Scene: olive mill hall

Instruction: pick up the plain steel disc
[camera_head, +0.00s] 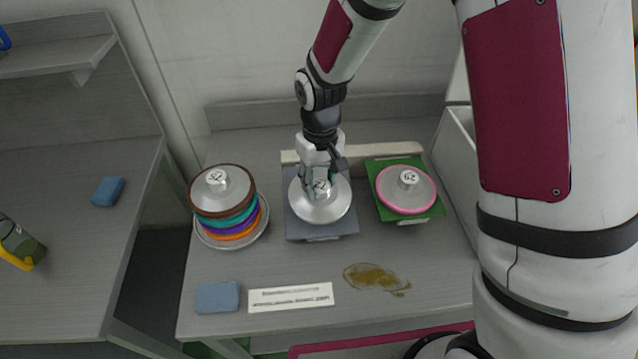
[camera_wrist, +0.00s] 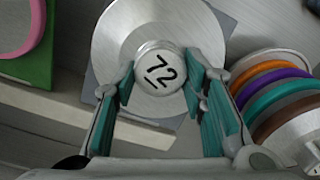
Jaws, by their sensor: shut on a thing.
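The plain steel disc (camera_head: 322,211) is round and silvery, with no coloured rim and a knob on top. It is over the dark grey-blue square plate (camera_head: 299,232) in the middle of the bench; I cannot tell whether it touches it. My gripper (camera_head: 319,177) points down at the disc's centre. In the wrist view the disc (camera_wrist: 118,40) fills the upper middle, and its knob (camera_wrist: 160,68) bears the number 72. The teal-padded fingers of my gripper (camera_wrist: 163,88) close on both sides of the knob.
Left stands a stack of discs (camera_head: 222,195) with brown, teal, purple and orange rims. Right, a pink-rimmed disc (camera_head: 405,188) sits on a green plate (camera_head: 431,212). In front are a blue sponge (camera_head: 217,297), a white label strip (camera_head: 290,297) and a brown spill (camera_head: 372,277).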

